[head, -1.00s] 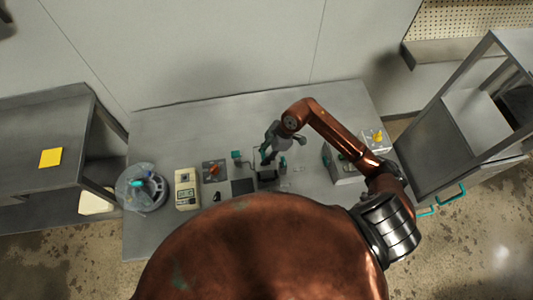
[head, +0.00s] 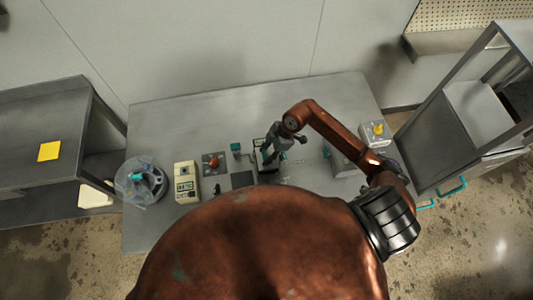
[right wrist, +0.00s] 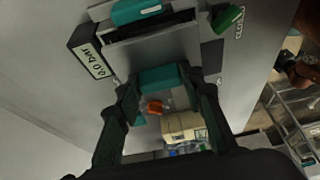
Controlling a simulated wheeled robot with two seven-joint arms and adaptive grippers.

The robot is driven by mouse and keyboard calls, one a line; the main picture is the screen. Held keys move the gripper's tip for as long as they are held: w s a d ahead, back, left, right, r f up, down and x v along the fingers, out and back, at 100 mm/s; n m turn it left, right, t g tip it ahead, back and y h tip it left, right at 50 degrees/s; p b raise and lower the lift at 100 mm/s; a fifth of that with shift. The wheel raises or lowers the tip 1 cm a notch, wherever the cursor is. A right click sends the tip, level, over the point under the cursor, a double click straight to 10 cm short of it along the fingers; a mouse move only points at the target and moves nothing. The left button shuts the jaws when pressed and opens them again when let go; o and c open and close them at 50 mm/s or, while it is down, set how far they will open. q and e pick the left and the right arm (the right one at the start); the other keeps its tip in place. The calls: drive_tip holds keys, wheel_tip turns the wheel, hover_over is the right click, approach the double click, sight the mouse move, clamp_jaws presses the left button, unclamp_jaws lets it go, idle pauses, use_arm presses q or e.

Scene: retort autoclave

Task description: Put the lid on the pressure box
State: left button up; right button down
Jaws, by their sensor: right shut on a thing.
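My right gripper (head: 270,156) reaches down over the middle of the grey table, at the small dark pressure box (head: 267,178). In the right wrist view its two dark fingers (right wrist: 163,92) are shut on a teal block, which looks like the lid's handle (right wrist: 163,77). A grey metal body with a dark slot (right wrist: 150,29) and a display reading 0.0 bar (right wrist: 93,60) lies just beyond the fingers. The gripper hides much of the box in the head view, and I cannot tell whether lid and box touch. My left gripper is not in view.
A beige meter (head: 187,183), an orange-knobbed panel (head: 214,164) and a clear round container (head: 142,182) stand to the left. A grey unit (head: 341,162) and a yellow-knobbed box (head: 375,133) stand right. The table's back strip is clear.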

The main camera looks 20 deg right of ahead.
drive_tip(key=shift+p, duration=0.55)
idle(0.6)
drive_tip(key=shift+r, duration=0.1)
drive_tip(key=shift+f, duration=1.1)
idle(1.0)
drive_tip(key=shift+r+p, duration=0.15)
drive_tip(key=shift+p, duration=0.55)
drive_tip(key=shift+f, duration=0.4)
idle(0.5)
drive_tip(key=shift+f+p, duration=0.1)
drive_tip(key=shift+p, duration=0.25)
idle(0.5)
drive_tip(key=c, duration=1.2)
unclamp_jaws()
